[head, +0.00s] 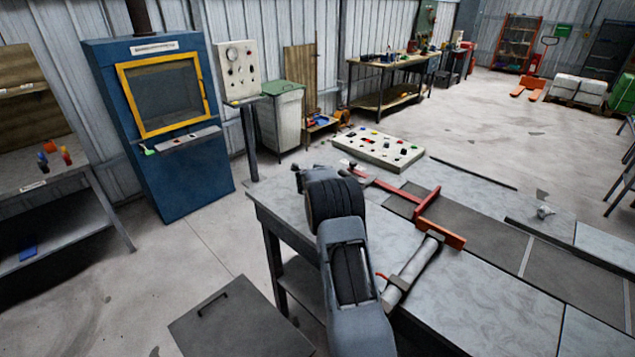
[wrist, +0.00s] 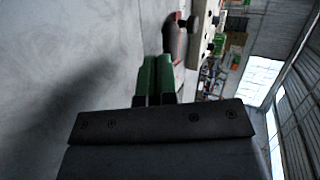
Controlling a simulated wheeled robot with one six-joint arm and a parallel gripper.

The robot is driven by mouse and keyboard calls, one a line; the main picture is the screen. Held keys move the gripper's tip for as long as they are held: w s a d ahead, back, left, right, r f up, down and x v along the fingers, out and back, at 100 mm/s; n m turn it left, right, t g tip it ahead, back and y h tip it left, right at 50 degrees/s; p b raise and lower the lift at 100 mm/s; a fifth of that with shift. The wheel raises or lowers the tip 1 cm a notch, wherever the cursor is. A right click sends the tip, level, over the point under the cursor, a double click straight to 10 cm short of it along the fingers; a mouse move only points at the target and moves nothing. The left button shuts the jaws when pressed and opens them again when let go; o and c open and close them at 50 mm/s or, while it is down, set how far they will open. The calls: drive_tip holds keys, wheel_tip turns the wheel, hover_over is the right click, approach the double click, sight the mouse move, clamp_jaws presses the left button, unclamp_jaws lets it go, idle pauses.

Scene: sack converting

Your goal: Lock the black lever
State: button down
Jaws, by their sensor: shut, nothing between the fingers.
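My gripper (wrist: 157,78) shows in the wrist view as two green fingers close together, with nothing between them. In the head view my arm hides most of it. A red bar (head: 385,187) lies on the table and carries a small dark part at its far left end, beside my arm. In the wrist view a dark rounded part (wrist: 188,23) sits by a reddish piece (wrist: 178,45) just beyond the fingertips, and it looks apart from them. I cannot tell for certain which dark part is the black lever.
The grey table (head: 500,290) carries a red cross-piece (head: 440,233) and a pale roller (head: 412,272). A blue cabinet (head: 185,180) stands at left. Open floor lies between.

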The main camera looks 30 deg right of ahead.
drive_tip(key=a+r, duration=0.1)
drive_tip(key=a, duration=0.1)
drive_tip(key=s+a+r, duration=0.1)
drive_tip(key=a, duration=0.1)
drive_tip(key=a+r, duration=0.1)
drive_tip(key=shift+s+a+b, duration=0.25)
drive_tip(key=shift+a+b, duration=0.15)
